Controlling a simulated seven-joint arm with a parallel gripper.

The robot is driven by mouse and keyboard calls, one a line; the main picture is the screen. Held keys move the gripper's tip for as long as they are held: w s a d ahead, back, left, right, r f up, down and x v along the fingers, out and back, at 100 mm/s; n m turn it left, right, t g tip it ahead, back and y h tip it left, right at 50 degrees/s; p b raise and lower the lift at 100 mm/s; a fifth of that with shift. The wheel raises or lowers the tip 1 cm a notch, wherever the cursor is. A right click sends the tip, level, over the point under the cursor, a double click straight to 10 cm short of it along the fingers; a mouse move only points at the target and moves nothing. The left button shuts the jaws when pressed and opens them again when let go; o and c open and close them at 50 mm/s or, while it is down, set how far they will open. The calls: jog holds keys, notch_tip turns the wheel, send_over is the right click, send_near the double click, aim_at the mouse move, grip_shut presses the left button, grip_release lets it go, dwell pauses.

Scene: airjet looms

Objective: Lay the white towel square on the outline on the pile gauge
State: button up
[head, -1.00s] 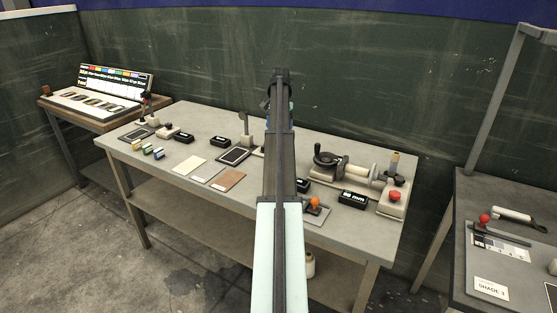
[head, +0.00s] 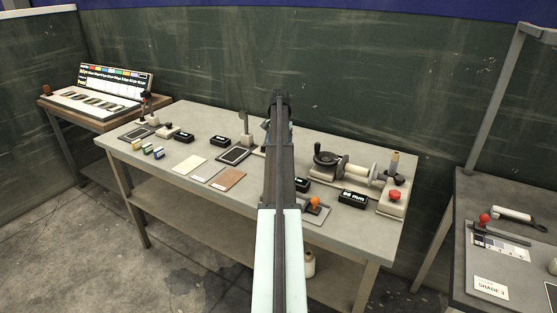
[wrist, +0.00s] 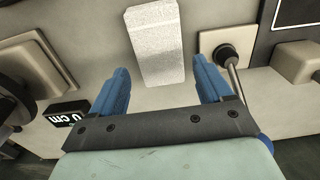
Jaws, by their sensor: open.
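A black plate with a pale outline (head: 235,155) lies mid-table beside an upright grey post (head: 243,124); it looks like the pile gauge. A corner of an outlined dark plate (wrist: 292,14) shows at the wrist view's upper right. Flat squares lie left of it: cream (head: 189,164), pale grey-white (head: 209,173) and brown (head: 228,180). I cannot tell for sure which is the white towel. My gripper (wrist: 160,88) is open and empty, its blue fingers apart. A speckled off-white piece (wrist: 156,45) shows beyond them, untouched.
A crank device (head: 330,162) and a black display (head: 353,199) stand to the right, near a red knob (head: 394,195). A black-knobbed lever (wrist: 227,55) stands close to my right finger in the wrist view. An orange knob (head: 314,202) stands near the front edge.

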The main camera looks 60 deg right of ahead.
jog(key=shift+a+f, duration=0.2)
jog(key=shift+f, duration=2.15)
jog(key=shift+c, duration=0.4)
jog(key=c, duration=0.8)
notch_tip(320, 180, up, 10)
jog(key=shift+r, duration=0.1)
jog(key=shift+c, duration=0.2)
